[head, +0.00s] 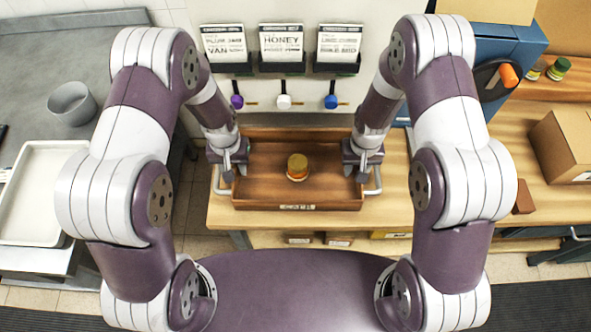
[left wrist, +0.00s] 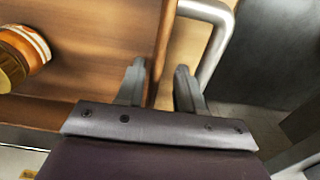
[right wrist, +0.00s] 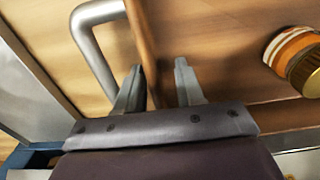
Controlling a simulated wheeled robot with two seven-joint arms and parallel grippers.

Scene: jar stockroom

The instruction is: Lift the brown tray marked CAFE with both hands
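The brown wooden tray (head: 268,190) lies on the wooden table, with a small label on its front that is too small to read. A jar (head: 297,167) with a gold lid and orange band stands inside it. The tray has a metal handle at each end, the left one (left wrist: 215,45) and the right one (right wrist: 92,40). My left gripper (left wrist: 158,82) is open, with the tray's left wall between its fingers in view. My right gripper (right wrist: 157,82) is open, with the right wall between its fingers. I cannot tell how deep the fingers reach; neither grips anything.
Behind the tray, a panel carries three signs, such as the HONEY sign (head: 282,45), and coloured knobs. A cardboard box (head: 565,145) stands on the table at right. A white tray (head: 40,190) and a grey cup (head: 72,103) are on the left counter.

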